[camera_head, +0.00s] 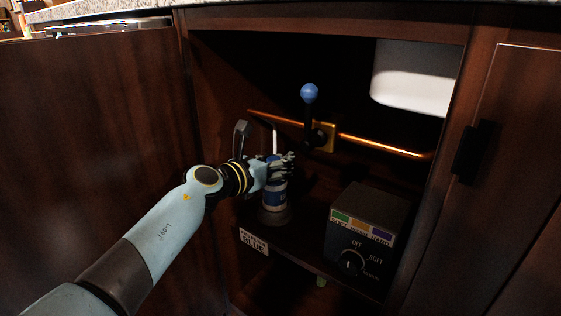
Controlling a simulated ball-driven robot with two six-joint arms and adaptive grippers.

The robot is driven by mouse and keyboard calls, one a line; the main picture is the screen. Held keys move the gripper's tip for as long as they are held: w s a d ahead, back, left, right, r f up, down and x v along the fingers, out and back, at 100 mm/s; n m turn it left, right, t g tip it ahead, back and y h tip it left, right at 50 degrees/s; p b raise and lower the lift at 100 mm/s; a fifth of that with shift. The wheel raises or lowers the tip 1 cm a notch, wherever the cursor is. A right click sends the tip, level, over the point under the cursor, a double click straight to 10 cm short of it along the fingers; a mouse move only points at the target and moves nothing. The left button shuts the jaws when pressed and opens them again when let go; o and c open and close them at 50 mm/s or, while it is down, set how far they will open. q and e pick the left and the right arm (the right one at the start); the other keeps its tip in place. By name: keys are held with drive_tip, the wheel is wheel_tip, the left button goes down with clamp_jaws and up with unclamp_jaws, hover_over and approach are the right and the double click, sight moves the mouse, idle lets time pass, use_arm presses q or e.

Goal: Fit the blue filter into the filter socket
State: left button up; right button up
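My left gripper (282,165) reaches into the open cabinet from the left, its fingers at the upper part of the blue filter (276,197). The filter is an upright cylinder with a blue and white band, and the gripper covers its top. Its lower end meets a dark round base (274,217) on the cabinet shelf; I cannot tell whether it is seated in it or only above it. Whether the fingers are closed on the filter is too small and dark to tell. My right gripper is not in view.
A copper pipe (384,147) with a blue-knobbed valve lever (309,93) crosses behind. A dark control box (367,226) with a dial stands to the right. A white label (254,242) is on the shelf edge. A white basin (414,77) hangs upper right. Cabinet doors flank the opening.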

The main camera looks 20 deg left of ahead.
use_arm(q)
drive_tip(key=o, duration=0.4)
drive_tip(key=v, duration=1.2)
drive_tip(key=shift+f, duration=0.1)
